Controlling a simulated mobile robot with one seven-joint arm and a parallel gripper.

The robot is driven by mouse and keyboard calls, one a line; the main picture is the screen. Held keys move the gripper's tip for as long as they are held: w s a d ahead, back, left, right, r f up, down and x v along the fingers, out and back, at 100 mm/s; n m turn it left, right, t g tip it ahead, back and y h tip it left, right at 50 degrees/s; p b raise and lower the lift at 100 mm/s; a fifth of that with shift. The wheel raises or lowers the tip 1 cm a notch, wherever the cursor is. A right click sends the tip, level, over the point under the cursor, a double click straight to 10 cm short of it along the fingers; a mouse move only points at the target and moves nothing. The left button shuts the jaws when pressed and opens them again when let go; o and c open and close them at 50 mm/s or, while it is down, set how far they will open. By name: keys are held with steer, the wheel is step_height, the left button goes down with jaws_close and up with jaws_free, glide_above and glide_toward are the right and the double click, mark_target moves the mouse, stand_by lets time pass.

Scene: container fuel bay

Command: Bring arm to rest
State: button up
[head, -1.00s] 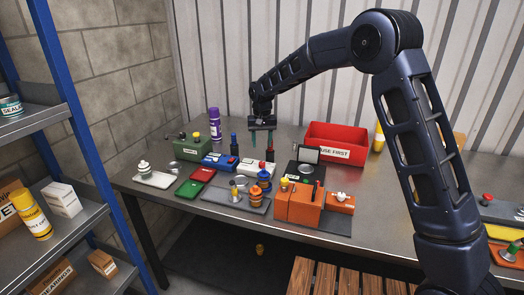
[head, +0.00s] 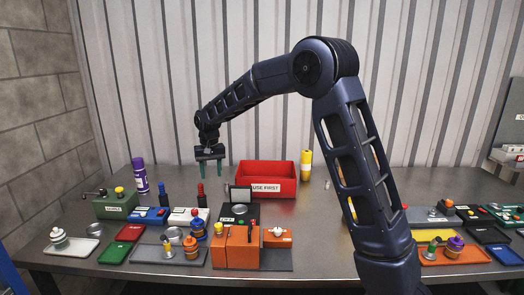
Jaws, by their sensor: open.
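My gripper (head: 218,178) hangs at the end of my dark blue arm, above the back of the table and left of the red bin. Its two green fingers point down and stand apart, with nothing visible between them. The arm reaches up from the lower right, bends at a high elbow and slopes down to the left. The gripper appears clear of the bottles and boxes below it.
A red "USE FIRST" bin (head: 267,192), a green box (head: 116,205), a purple can (head: 140,175), a yellow bottle (head: 306,165) and an orange block unit (head: 236,247) crowd the metal table (head: 330,235). More trays, including an orange one (head: 475,255), lie at right. Corrugated wall (head: 420,90) stands behind.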

steer(key=s+d+r+m+t, duration=0.15)
steer(key=d+r, duration=0.25)
steer(key=d, duration=0.7)
steer(key=s+d+r, duration=0.3)
steer(key=d+r, duration=0.1)
steer(key=d, duration=0.6)
steer(key=s+d+r+m+t, duration=0.15)
steer(key=d+r, duration=0.25)
steer(key=d, duration=0.7)
steer(key=s+d+f+m+t, duration=0.1)
steer(key=s+d+f, duration=0.2)
steer(key=s+d, duration=1.5)
steer(key=s, duration=0.2)
steer(key=shift+s+d+f, duration=0.15)
steer(key=shift+s+d, duration=0.1)
steer(key=shift+s, duration=0.15)
